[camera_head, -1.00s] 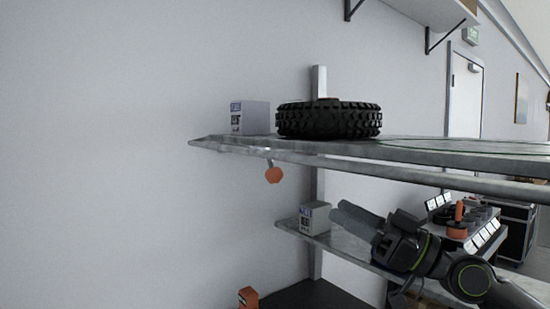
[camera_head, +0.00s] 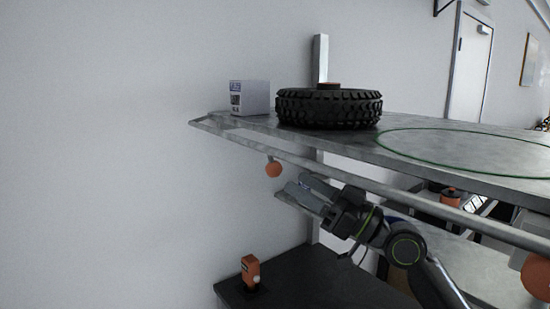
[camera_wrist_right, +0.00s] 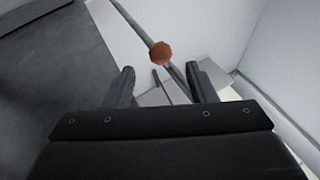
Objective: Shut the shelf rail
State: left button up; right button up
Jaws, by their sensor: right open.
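The shelf rail (camera_head: 345,178) is a grey bar running along the front edge of the upper shelf (camera_head: 400,155). An orange knob (camera_head: 274,169) hangs below its left part, and another orange knob (camera_head: 537,277) shows at the right edge. My right gripper (camera_head: 303,192) is below the rail, just right of and lower than the left knob, apart from it. In the right wrist view the gripper (camera_wrist_right: 163,85) is open and empty, with the orange knob (camera_wrist_right: 161,53) and the bar beyond its fingertips. My left gripper is not in view.
A black tyre (camera_head: 329,108) and a white box (camera_head: 249,97) stand on the upper shelf. A lower dark shelf (camera_head: 290,275) carries an orange device (camera_head: 250,270). The wall lies close at the left.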

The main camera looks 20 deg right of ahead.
aim_at(275, 169)
jog(key=p+x, duration=0.2)
jog(key=x, duration=0.3)
jog(key=shift+w+a+r+p, duration=0.15)
jog(key=shift+w+r+p, duration=0.05)
jog(key=shift+p, duration=0.15)
jog(key=shift+w+a+r, duration=0.1)
jog(key=shift+w+a, duration=0.35)
jog(key=shift+a, duration=0.1)
grip_shut()
